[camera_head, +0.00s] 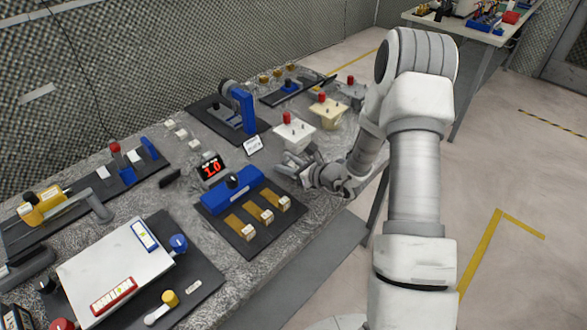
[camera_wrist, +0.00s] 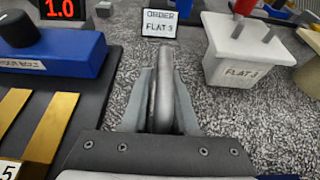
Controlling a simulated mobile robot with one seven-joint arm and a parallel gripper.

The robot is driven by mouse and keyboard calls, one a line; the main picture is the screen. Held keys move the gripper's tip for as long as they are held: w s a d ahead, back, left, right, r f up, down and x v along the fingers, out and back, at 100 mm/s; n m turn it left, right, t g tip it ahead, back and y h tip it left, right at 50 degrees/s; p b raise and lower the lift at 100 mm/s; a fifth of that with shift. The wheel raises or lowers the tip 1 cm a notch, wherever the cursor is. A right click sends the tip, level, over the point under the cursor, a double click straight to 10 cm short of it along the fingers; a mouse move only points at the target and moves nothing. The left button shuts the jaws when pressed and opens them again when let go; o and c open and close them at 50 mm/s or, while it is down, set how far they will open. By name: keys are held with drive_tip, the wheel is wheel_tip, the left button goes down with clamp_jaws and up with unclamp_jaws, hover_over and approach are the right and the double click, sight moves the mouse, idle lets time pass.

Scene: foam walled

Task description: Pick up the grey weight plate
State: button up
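The grey weight plate (camera_wrist: 164,85) shows edge-on in the wrist view, as an upright slab with a rounded top. It stands between the two fingers of my gripper (camera_wrist: 165,105), which lie close along both its faces with little or no gap. In the head view my gripper (camera_head: 296,167) is low over the bench, in front of the white block marked FLAT 3 (camera_head: 293,133) and right of the blue device (camera_head: 232,188). The plate is too small and covered there to make out clearly. Whether it touches the bench is hidden.
The white block also shows right of my gripper in the wrist view (camera_wrist: 235,60). A sign reading ORDER FLAT 3 (camera_wrist: 160,22) stands beyond the plate. Brass strips (camera_wrist: 48,125) lie to the left. A display (camera_head: 211,169) reads 1.0. A cream block (camera_head: 328,112) stands farther back.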

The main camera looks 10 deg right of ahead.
clamp_jaws()
idle(1.0)
